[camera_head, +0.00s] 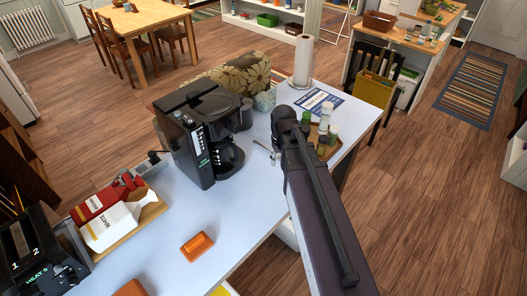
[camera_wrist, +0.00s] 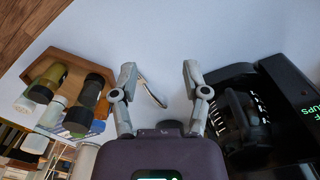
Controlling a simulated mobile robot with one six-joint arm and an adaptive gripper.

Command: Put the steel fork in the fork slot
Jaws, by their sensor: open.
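My gripper (camera_wrist: 159,75) is open above the white counter, its two fingers spread apart. In the wrist view a thin, pale, slightly curved item (camera_wrist: 152,92) lies between the fingers, closer to the left one. It may be the steel fork, but it is too small to tell, and I cannot tell if it touches the finger. In the head view my arm hides most of the gripper, beside the coffee maker. I cannot make out a fork slot in either view.
A black coffee maker (camera_head: 198,135) stands left of my arm and close on the right in the wrist view (camera_wrist: 245,120). A wooden tray of bottles (camera_wrist: 65,61) is on the other side. A paper towel roll (camera_head: 303,60) stands behind. Bare counter (camera_head: 245,200) lies in front.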

